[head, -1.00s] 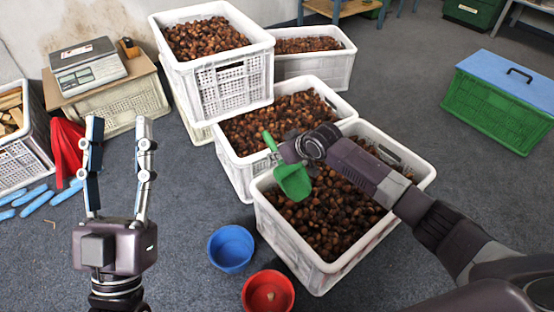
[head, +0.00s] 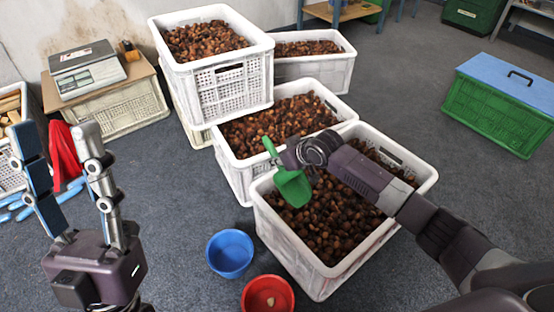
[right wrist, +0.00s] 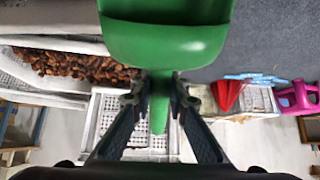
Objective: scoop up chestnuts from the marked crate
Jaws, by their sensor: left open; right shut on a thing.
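The nearest white crate (head: 319,284) is full of brown chestnuts (head: 330,225). I see no clear mark on any crate. A green scoop (head: 292,186) is over the left part of this crate, above the chestnuts, its handle pointing up. My right gripper is shut on the scoop's handle; my wrist hides its fingers in the head view, and the right wrist view shows both fingers (right wrist: 159,100) on the green handle. The scoop's bowl (right wrist: 165,40) fills the top of that view; I cannot see chestnuts in it. My left gripper (head: 52,142) is open and empty at the left, over the floor.
More white crates of chestnuts (head: 280,122) stand behind, some stacked. A blue bowl (head: 230,254) and a red bowl (head: 268,295) sit on the floor left of the near crate. A scale (head: 87,69) stands at back left, a green box (head: 500,108) at right. Floor between is clear.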

